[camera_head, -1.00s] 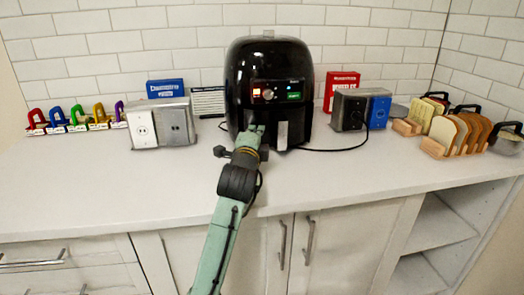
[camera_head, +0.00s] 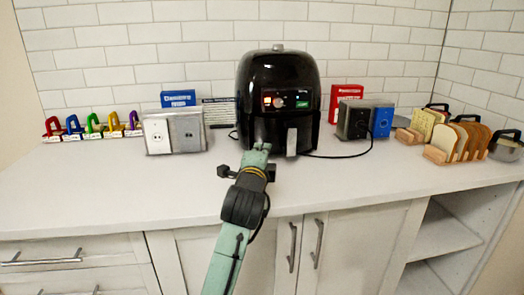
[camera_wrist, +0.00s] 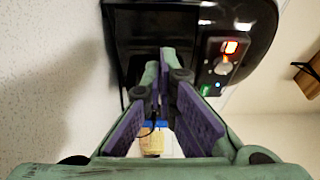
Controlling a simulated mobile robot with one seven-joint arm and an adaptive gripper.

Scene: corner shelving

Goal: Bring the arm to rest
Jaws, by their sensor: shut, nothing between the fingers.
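My arm reaches up from the bottom of the head view, over the white counter (camera_head: 110,200). My gripper (camera_head: 258,148) is just in front of the black air fryer (camera_head: 262,78), low and left of its silver-grey handle. In the wrist view, my gripper's (camera_wrist: 162,68) purple-padded fingers lean together at their tips, shut with nothing between them. The air fryer's dark front and lit control panel (camera_wrist: 218,68) fill the upper part of that view. Whether the fingertips touch the air fryer cannot be told.
A black-and-blue box (camera_head: 364,119), a black cord, bread racks (camera_head: 460,140) and a pot (camera_head: 507,146) stand right. The counter's front left is clear. Cabinets with an open shelf (camera_head: 440,238) lie below.

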